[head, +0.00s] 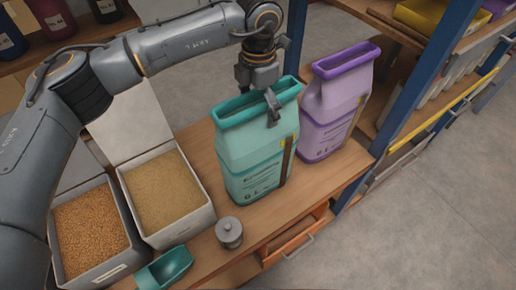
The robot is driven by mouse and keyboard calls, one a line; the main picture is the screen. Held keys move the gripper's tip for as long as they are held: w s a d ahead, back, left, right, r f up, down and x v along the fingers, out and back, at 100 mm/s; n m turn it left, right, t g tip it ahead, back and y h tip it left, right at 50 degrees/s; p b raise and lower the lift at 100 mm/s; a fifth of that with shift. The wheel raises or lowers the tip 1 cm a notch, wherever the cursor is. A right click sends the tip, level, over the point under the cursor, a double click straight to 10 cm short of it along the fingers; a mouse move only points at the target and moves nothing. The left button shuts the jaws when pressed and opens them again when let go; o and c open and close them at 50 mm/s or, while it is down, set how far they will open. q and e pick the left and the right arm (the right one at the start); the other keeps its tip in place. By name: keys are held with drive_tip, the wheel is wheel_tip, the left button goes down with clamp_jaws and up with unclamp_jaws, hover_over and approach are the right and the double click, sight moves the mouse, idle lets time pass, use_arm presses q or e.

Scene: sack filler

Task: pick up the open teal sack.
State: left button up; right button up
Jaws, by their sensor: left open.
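The open teal sack (255,150) stands upright on the wooden bench, with its dark teal rim open at the top. My left gripper (271,108) is at the rim's right front side, pointing down. One finger shows in front of the sack's wall; the other is hidden, perhaps inside the mouth. The gripper is open, and I cannot tell whether it touches the sack. My right gripper is not in view.
A purple sack (334,105) stands close on the right. Two grain bins (165,195) are on the left. A grey weight (229,232) and a teal scoop (165,269) lie in front. A blue post (425,90) rises on the right. A drawer (292,240) stands open below.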

use_arm(q)
drive_tip(key=shift+w+a+f, duration=0.1)
drive_tip(key=shift+f, duration=0.75)
drive_tip(key=shift+f+b, duration=0.25)
drive_tip(key=shift+b, duration=0.15)
drive_tip(key=c, duration=1.9)
